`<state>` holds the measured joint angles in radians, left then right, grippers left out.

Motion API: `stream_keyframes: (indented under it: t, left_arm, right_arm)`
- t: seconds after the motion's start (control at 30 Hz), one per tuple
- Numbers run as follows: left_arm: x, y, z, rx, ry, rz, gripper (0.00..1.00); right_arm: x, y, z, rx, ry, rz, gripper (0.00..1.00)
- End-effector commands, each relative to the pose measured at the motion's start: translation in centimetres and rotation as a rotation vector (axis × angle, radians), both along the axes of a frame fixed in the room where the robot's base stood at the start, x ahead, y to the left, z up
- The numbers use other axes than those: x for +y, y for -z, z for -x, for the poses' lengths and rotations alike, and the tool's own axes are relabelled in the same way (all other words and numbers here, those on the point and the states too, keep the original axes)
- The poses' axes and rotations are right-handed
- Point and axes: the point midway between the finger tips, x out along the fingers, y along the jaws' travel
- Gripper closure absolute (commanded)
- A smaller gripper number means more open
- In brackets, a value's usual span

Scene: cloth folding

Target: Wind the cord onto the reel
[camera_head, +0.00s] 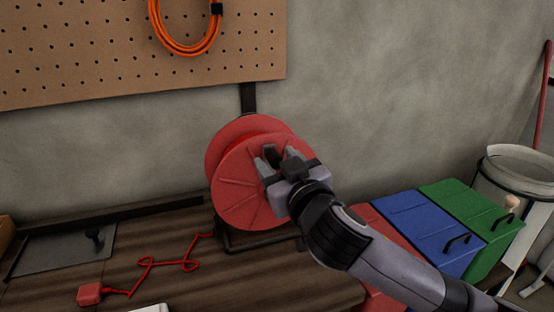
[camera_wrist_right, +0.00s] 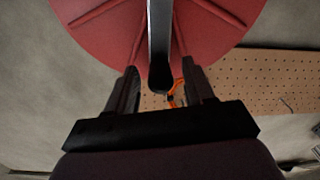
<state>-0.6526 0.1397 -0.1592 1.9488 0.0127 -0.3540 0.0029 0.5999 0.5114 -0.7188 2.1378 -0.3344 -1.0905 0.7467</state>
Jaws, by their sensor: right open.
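A red reel (camera_head: 240,190) stands upright on a dark metal stand (camera_head: 262,241) at the back of the workbench. A red cord (camera_head: 165,262) lies in loose loops on the bench, running from the reel's lower left to a red block-like end (camera_head: 90,293). My right gripper (camera_head: 271,154) is in front of the reel's face, around a dark crank handle. In the right wrist view, the open fingers (camera_wrist_right: 160,85) stand on either side of the handle (camera_wrist_right: 160,60), with gaps between. The reel's red face also shows there (camera_wrist_right: 100,30). My left gripper is not in view.
A pegboard (camera_head: 100,50) with a coiled orange cord (camera_head: 190,45) hangs on the wall behind. Blue (camera_head: 415,232) and green (camera_head: 470,222) lidded bins stand at the right, beside a white bin (camera_head: 518,165). A grey plate (camera_head: 65,250) lies at the bench's left.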

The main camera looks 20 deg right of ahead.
Motion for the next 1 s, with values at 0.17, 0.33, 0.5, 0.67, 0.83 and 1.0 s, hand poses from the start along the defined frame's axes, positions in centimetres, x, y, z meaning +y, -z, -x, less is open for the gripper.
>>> stream_keyframes:
  t: [0.17,0.33,0.5,0.67,0.83,1.0]
  left_arm:
    - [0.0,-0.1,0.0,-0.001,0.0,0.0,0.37]
    - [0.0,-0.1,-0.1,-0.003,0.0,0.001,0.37]
    - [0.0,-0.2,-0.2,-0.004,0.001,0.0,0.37]
    - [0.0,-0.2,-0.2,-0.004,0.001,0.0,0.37]
    - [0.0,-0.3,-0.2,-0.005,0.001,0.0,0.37]
    - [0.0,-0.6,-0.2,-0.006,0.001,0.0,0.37]
  right_arm:
    - [0.0,0.0,-0.5,0.0,0.0,-0.001,0.47]
    - [0.0,0.0,-0.5,0.0,0.0,-0.001,0.47]
    - [0.0,0.0,-0.5,0.0,0.0,-0.001,0.9]
    - [0.0,0.0,-0.5,0.0,0.0,-0.001,1.0]
    - [0.0,0.0,-0.8,0.0,0.001,0.011,1.0]
    - [0.2,-0.1,-1.7,-0.001,0.002,0.054,1.0]
